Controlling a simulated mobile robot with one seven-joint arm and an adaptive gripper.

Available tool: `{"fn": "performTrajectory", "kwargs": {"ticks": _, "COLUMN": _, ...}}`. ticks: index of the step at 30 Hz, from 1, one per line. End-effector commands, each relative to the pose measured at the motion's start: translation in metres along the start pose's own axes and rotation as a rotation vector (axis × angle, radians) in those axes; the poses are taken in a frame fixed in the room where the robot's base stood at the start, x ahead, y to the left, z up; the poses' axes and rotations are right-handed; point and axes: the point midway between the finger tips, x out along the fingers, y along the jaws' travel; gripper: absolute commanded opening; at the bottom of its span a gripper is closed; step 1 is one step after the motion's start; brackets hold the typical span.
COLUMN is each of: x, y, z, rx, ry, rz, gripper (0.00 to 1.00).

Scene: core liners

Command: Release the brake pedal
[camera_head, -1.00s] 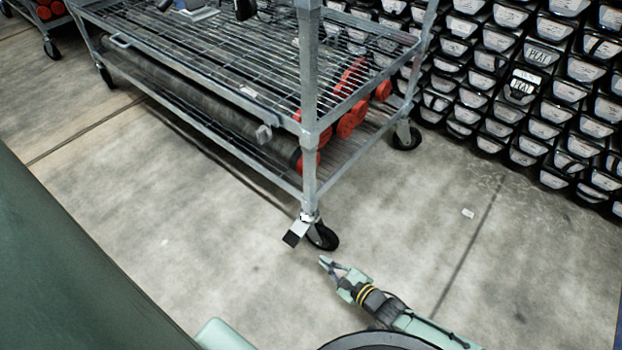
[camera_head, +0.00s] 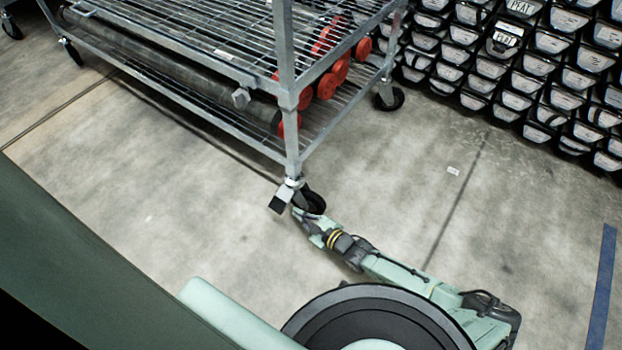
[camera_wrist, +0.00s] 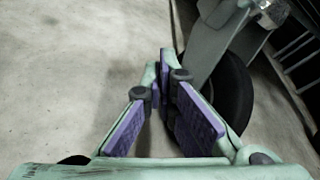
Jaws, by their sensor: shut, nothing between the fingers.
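The brake pedal (camera_head: 278,204) is a small dark plate on a pale metal bracket, sticking out from the caster at the near corner of the cart. The black caster wheel (camera_head: 312,203) is just right of it and also shows in the wrist view (camera_wrist: 238,92). My gripper (camera_head: 298,212) is low beside the caster, in front of the wheel and right of the pedal. In the wrist view my gripper (camera_wrist: 167,62) has its tips together and holds nothing.
The wire-shelf cart (camera_head: 291,130) carries long dark tubes with red caps (camera_head: 327,86) on its lower shelf. Stacked black bins (camera_head: 520,75) fill the back right. The concrete floor (camera_head: 400,190) right of the caster is clear. A blue line (camera_head: 603,275) marks the floor at right.

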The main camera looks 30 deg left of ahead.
Motion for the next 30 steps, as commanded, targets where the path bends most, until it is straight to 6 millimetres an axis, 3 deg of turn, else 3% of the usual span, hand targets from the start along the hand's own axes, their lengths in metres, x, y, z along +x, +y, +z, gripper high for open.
{"fn": "performTrajectory", "kwargs": {"ticks": 4, "x": 0.024, "y": 0.000, "z": 0.002, "rx": 0.000, "ry": -0.002, "rz": 0.000, "gripper": 0.00}}
{"fn": "performTrajectory", "kwargs": {"ticks": 6, "x": 0.016, "y": -0.002, "z": 0.016, "rx": 0.001, "ry": -0.001, "rz": -0.002, "gripper": 0.00}}
{"fn": "performTrajectory", "kwargs": {"ticks": 13, "x": 0.009, "y": 0.000, "z": 0.035, "rx": 0.000, "ry": 0.000, "rz": 0.000, "gripper": 0.00}}
{"fn": "performTrajectory", "kwargs": {"ticks": 30, "x": 0.006, "y": 0.005, "z": 0.043, "rx": 0.000, "ry": 0.000, "rz": 0.000, "gripper": 0.00}}
